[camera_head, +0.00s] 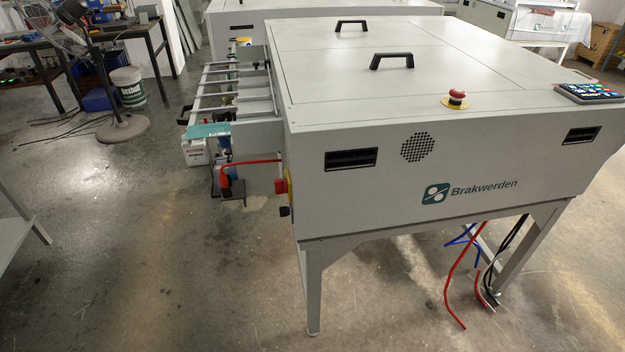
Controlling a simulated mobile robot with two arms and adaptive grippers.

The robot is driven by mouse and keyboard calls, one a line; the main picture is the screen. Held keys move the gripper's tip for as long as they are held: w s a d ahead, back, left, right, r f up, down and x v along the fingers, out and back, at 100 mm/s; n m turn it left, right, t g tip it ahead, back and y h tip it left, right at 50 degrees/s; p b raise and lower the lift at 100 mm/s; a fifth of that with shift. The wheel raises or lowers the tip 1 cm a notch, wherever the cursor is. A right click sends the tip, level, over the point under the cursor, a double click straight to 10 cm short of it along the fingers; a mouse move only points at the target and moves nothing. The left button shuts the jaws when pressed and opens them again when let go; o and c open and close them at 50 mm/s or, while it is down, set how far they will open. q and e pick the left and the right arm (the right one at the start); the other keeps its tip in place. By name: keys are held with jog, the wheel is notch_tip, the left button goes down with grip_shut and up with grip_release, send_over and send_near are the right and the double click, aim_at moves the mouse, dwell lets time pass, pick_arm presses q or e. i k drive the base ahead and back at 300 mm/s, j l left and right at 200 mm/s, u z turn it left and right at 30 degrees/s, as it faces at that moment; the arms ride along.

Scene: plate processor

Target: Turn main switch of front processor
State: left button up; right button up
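The front processor (370,190) is a large light grey machine on legs, marked Brakwerden, filling the middle and right of the head view. A red and yellow switch (283,186) sits on its left side near the front corner, seen almost edge-on, so its turned position cannot be told. A small dark green part (285,211) is just below it. A red emergency stop button (456,96) on a yellow base stands on the top. Neither of my grippers is in view.
A rack (230,92) and red piping (250,162) stick out from the processor's left side. A grey table edge (15,240) is at the left. The floor between is clear. Hoses (455,285) hang below the processor.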

aim_at(280, 185)
jog(key=j, duration=0.3)
jog(key=k+j+z, duration=0.1)
jog(key=j, duration=0.25)
jog(key=z, duration=0.3)
jog(key=i+j+z, duration=0.2)
jog(key=j+z, duration=0.15)
jog(key=j, duration=0.15)
jog(key=i+j+z, duration=0.1)
jog(key=j+z, duration=0.2)
jog(key=j, duration=0.25)
jog(key=j+z, duration=0.35)
jog(key=j, duration=0.2)
jog(key=i, duration=0.05)
